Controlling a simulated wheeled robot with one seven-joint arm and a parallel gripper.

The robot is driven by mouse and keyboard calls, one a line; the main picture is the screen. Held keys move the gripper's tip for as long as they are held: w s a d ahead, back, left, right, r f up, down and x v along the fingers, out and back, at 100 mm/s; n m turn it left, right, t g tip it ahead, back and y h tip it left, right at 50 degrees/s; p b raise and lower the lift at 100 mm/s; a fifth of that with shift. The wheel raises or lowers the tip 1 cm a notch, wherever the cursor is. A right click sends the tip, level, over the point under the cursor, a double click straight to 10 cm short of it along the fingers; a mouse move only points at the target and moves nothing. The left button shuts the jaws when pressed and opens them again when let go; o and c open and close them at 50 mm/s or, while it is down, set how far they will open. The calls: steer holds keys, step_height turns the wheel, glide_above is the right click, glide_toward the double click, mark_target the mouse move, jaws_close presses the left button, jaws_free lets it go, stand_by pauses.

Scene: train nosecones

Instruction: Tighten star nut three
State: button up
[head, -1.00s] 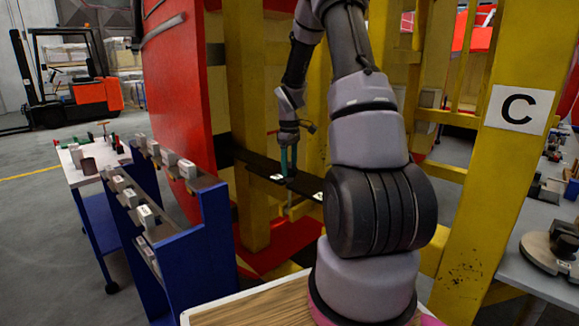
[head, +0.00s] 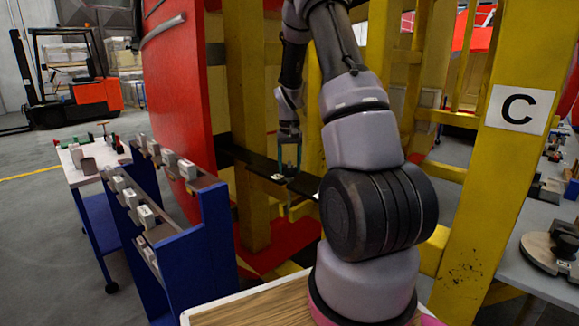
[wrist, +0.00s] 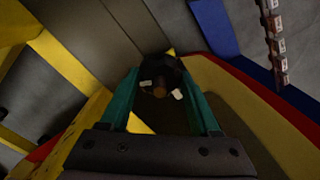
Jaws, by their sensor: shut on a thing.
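My gripper (head: 289,168) points down at the black bar (head: 250,163) between the yellow posts. In the wrist view its two teal fingers (wrist: 160,88) stand on either side of a dark round nut with a brownish centre (wrist: 160,91), and they are shut on it. White tags lie close by the nut, too small to read. I cannot tell the nut's number. In the head view the nut is too small and dark to make out at the fingertips.
A red panel (head: 182,85) stands left of the bar. Yellow posts (head: 247,110) rise close around my arm. A blue rack (head: 195,250) with grey labelled blocks stands at front left, by a white-topped cart (head: 88,170). A grey table (head: 505,245) is at right.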

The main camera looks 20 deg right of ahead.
steer(key=m, duration=0.5)
steer(key=shift+w+m, duration=0.1)
steer(key=shift+m, duration=0.2)
steer(key=m, duration=0.4)
steer(key=shift+m, duration=0.3)
steer(key=o, duration=1.4)
step_height(320, 180, up, 11)
steer(key=shift+f, duration=0.1)
